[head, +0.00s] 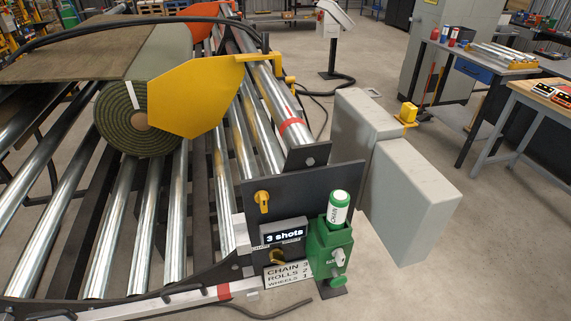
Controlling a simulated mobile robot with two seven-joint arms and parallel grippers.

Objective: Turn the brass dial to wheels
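A small brass-yellow knob (264,201) sticks out from the dark panel (318,186) at the end of the roller conveyor. Below it is a display (284,235) reading "3 shots". Another small brass-coloured part (277,256) shows just under the display, partly hidden by the sign in front. I cannot tell for sure which of the two is the dial, nor what its setting is. A white sign (288,274) lists CHAIN 3, ROLLS 2 and WHEELS, whose number is hard to read. Neither of my grippers is in view.
A green dispenser (327,245) with a white-and-green bottle (338,208) marked CHAIN stands right of the display. Grey cabinets (408,200) stand behind it. A turf roll (137,118) and yellow plate (192,100) are on the conveyor. Floor at lower right is clear.

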